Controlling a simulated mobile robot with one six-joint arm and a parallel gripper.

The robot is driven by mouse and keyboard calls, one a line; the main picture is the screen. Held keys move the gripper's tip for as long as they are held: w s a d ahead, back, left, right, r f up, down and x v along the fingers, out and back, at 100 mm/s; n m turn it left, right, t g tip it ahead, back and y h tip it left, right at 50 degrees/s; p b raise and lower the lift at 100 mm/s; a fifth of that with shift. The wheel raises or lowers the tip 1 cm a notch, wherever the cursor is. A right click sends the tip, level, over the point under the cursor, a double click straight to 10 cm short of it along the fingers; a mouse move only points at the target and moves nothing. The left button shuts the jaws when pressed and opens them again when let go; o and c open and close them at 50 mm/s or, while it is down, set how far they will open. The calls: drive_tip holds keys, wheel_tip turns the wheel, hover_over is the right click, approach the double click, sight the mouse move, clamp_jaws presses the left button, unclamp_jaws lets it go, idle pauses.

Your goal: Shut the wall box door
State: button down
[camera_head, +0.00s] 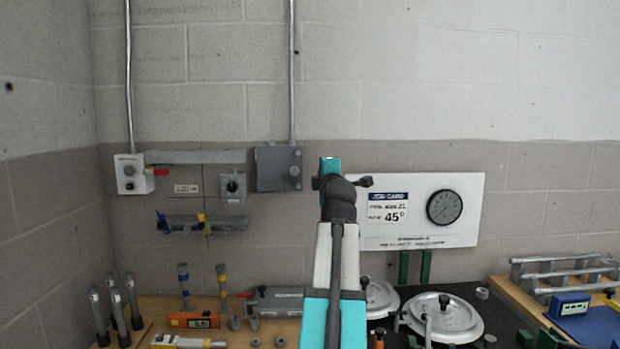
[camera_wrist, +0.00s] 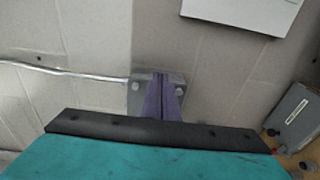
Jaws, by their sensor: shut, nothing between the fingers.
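The grey wall box (camera_head: 275,168) hangs on the block wall, with a conduit entering its top. Its front looks flat and face-on, with a round knob at the right; I see no door standing out from it. In the wrist view the box (camera_wrist: 134,98) shows behind my gripper, with a round fitting on each side of the fingers. My gripper (camera_wrist: 161,78) is shut and empty, its purple fingers overlapping the box. I cannot tell whether they touch it. In the head view my arm reaches up just right of the box and hides the fingers.
A white job card board with a gauge (camera_head: 470,220) is on the wall at right. A switch box (camera_head: 133,174) and a blue-handled rail (camera_head: 200,224) are at left. Tools and round lids (camera_head: 445,318) crowd the bench below. The upper wall is clear.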

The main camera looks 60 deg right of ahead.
drive_tip(key=shift+s+d+b, duration=0.15)
drive_tip(key=shift+s+d, duration=0.1)
drive_tip(key=shift+s, duration=0.4)
drive_tip(key=shift+s+d+b, duration=0.1)
drive_tip(key=shift+s+d, duration=0.1)
drive_tip(key=shift+s, duration=0.5)
drive_tip(key=shift+s+d+b, duration=0.15)
drive_tip(key=shift+s+d, duration=0.1)
drive_tip(key=shift+s, duration=0.4)
